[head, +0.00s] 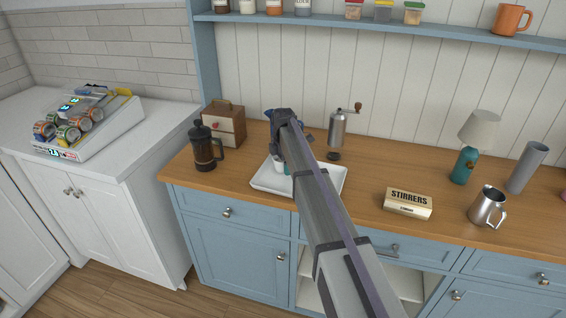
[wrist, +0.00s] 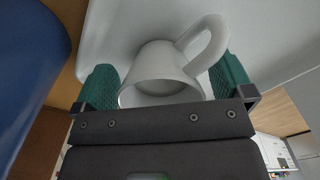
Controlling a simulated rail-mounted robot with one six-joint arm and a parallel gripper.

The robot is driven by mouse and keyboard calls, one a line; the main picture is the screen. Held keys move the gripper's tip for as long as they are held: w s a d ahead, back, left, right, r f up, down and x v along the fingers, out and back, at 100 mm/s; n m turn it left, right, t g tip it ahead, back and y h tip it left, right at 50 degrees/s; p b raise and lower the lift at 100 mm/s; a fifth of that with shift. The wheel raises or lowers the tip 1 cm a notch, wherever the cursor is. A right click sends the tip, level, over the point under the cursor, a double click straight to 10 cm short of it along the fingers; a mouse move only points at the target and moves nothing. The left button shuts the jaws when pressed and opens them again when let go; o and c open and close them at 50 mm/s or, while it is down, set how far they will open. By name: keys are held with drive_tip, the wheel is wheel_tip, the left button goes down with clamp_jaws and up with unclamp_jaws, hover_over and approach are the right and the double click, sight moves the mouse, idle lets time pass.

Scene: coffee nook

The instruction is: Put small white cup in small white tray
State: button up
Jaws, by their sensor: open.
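The small white tray (head: 330,185) sits on the wooden counter near its front edge, partly hidden by my arm in the head view. In the wrist view its white surface (wrist: 120,25) lies behind the small white cup (wrist: 160,72). The cup is between my two green fingers, its handle toward the upper right and its mouth facing the camera. My gripper (wrist: 166,82) is open around the cup, over the tray. In the head view my arm hides most of the cup. I cannot tell whether the cup touches the tray floor.
A French press (head: 207,148) stands left of the tray, with a wooden box (head: 224,122) behind it. A coffee grinder (head: 336,132) stands behind the tray. A stirrers box (head: 408,203) and a steel pitcher (head: 487,206) stand to the right. Bare counter lies between tray and stirrers box.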

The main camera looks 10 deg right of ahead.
drive_tip(key=shift+r, duration=0.15)
wheel_tip(320, 180, up, 12)
drive_tip(key=p, duration=1.3)
drive_tip(key=s+m, duration=2)
drive_tip(key=s, duration=1.8)
drive_tip(key=shift+m+b, duration=0.3)
drive_tip(key=shift+m, duration=0.1)
